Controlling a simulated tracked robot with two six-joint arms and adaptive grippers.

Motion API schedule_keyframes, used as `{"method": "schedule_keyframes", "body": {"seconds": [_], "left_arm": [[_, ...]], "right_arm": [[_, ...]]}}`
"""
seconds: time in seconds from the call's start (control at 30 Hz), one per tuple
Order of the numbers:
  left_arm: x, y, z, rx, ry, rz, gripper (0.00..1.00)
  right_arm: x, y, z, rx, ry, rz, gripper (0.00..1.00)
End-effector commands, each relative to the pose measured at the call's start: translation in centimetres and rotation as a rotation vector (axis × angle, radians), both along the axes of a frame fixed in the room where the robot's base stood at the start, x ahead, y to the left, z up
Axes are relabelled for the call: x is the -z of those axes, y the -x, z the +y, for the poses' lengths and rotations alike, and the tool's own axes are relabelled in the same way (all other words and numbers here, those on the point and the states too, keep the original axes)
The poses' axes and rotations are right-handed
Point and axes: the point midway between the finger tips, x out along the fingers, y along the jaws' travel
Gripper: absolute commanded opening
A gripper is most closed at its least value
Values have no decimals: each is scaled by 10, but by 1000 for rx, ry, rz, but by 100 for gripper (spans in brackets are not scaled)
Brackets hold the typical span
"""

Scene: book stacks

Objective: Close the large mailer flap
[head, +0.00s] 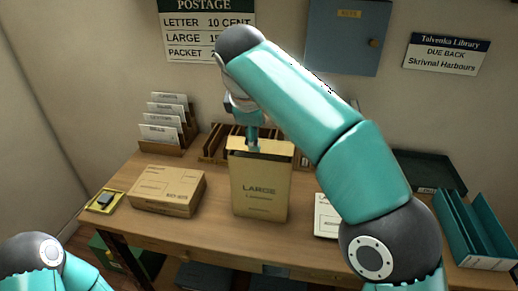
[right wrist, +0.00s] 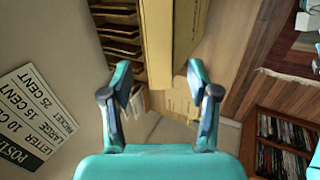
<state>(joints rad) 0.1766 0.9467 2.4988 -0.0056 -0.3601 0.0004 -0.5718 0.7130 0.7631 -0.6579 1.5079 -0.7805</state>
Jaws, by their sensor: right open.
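The large mailer (head: 259,188) is a tan, upright packet marked LARGE, standing on the desk. In the right wrist view the fingers (right wrist: 158,67) are open and spread to either side of the yellow mailer (right wrist: 188,28). I cannot tell whether a finger touches it. My left arm shows only at the lower left; its gripper is out of view.
A cardboard box (head: 168,191) lies left of the mailer, with a small yellow tray (head: 105,201) beyond it. A letter rack (head: 166,135) and wooden slots (head: 212,143) stand behind. A white packet (head: 326,217) lies right, partly behind my arm. Teal files (head: 474,235) stand far right.

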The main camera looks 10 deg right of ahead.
Motion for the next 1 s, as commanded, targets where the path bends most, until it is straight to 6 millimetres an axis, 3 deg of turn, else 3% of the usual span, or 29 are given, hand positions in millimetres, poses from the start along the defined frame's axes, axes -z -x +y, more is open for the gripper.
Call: {"method": "schedule_keyframes", "body": {"seconds": [0.1,0.3,0.73,1.0], "left_arm": [[9,0,0,0,0,0,55],[13,0,0,0,0,0,55],[14,0,0,0,0,0,55],[14,0,0,0,0,0,55]], "right_arm": [[25,-11,-4,1,1,2,60],[46,-22,-8,0,0,2,60],[53,-27,-9,0,0,0,60],[53,-27,-9,0,0,0,17]]}}
